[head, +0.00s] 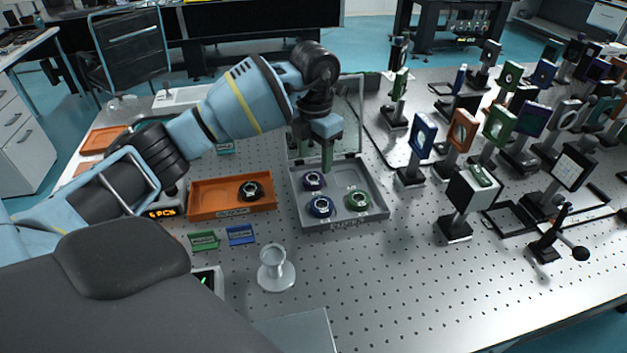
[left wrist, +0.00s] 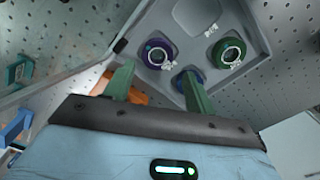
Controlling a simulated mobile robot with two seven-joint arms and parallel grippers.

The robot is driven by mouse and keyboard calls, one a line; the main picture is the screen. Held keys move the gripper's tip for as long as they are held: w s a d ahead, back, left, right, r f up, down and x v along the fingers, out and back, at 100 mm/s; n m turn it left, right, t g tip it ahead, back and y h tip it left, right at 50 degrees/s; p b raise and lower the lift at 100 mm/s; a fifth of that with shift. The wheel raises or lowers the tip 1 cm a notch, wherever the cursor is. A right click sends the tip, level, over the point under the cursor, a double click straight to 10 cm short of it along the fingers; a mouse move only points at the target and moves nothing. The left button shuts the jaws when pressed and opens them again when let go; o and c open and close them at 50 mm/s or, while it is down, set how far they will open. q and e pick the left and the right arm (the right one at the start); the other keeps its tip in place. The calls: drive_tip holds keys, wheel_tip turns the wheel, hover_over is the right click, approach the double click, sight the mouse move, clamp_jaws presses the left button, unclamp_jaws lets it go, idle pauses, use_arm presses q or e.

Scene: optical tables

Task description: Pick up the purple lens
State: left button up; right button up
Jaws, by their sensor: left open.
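The purple lens (head: 313,180) lies in the back left part of a grey case (head: 374,214). A blue lens (head: 321,206) and a green lens (head: 358,200) lie in the same case. My left gripper (head: 327,163) points down over the back of the case, just behind and above the purple lens. In the left wrist view, my left gripper (left wrist: 158,75) is open and empty. The purple lens (left wrist: 157,53) shows beyond the gap between its green fingers. The green lens (left wrist: 228,52) is to the right, and one finger partly hides the blue lens (left wrist: 185,80). My right gripper is out of view.
The case's clear lid (head: 350,110) stands open behind my gripper. An orange tray (head: 215,205) with a black-ringed part (head: 250,190) is to the left. A pale stand (head: 276,268) is in front. Many mounted optics, including a blue one (head: 422,140), crowd the right.

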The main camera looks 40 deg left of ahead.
sight(313, 177)
use_arm(q)
drive_tip(key=shift+a+f, duration=0.15)
drive_tip(key=shift+f, duration=2.7)
drive_tip(key=c, duration=0.7)
drive_tip(key=shift+r, duration=5.05)
drive_tip(key=shift+c, duration=0.2)
